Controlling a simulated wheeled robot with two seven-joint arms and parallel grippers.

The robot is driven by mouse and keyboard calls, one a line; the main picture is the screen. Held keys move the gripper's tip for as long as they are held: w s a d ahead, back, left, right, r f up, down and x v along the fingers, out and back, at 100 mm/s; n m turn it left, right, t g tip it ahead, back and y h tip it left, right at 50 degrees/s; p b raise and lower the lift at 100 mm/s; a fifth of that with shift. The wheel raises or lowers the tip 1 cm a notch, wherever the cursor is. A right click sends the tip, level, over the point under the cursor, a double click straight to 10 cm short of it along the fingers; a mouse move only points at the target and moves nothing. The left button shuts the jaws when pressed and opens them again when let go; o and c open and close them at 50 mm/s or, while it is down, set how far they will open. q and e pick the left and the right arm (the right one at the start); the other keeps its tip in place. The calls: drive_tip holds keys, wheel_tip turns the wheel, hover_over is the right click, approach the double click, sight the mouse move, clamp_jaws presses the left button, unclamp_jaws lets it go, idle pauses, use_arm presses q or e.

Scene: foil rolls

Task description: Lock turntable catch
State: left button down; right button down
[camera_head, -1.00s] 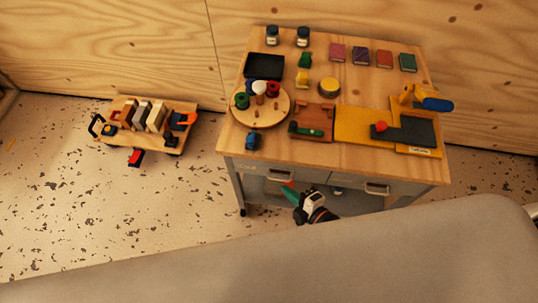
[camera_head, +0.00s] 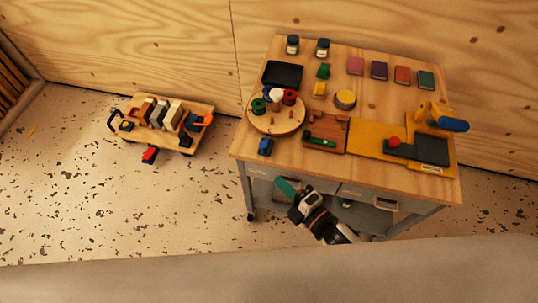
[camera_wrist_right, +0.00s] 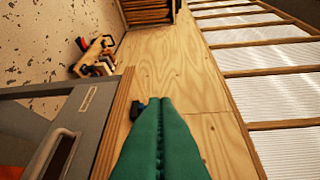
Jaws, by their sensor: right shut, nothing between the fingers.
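The round wooden turntable (camera_head: 290,127) lies on the left part of the table top, with green, white and red rolls on it. A small blue piece (camera_head: 265,146), perhaps the catch, sits near its front edge; I cannot tell its lock state. My right gripper (camera_head: 288,187) has green fingers and is in front of the table's drawer front, apart from the blue piece. In the right wrist view the fingers (camera_wrist_right: 160,100) are closed together and empty. A small dark object (camera_wrist_right: 137,107) shows beside their tips, partly hidden. My left gripper is not in view.
Drawer handles (camera_head: 385,204) face me. A low wooden cart (camera_head: 205,107) stands on the floor at left.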

sight(267, 146)
drive_tip(key=w+a, duration=0.1)
drive_tip(key=w, duration=0.2)
drive_tip(key=w+a+f, duration=0.1)
drive_tip(key=w, duration=0.2)
drive_tip(key=w+a+p, duration=0.1)
drive_tip(key=w, duration=0.2)
drive_tip(key=shift+a+f, duration=0.1)
drive_tip(key=shift+f, duration=0.05)
drive_tip(key=shift+w, duration=0.1)
drive_tip(key=shift+w+d+b, duration=0.2)
drive_tip(key=shift+w, duration=0.35)
drive_tip(key=shift+w+d+b, duration=0.15)
drive_tip(key=shift+w+d, duration=0.05)
drive_tip(key=shift+w, duration=0.35)
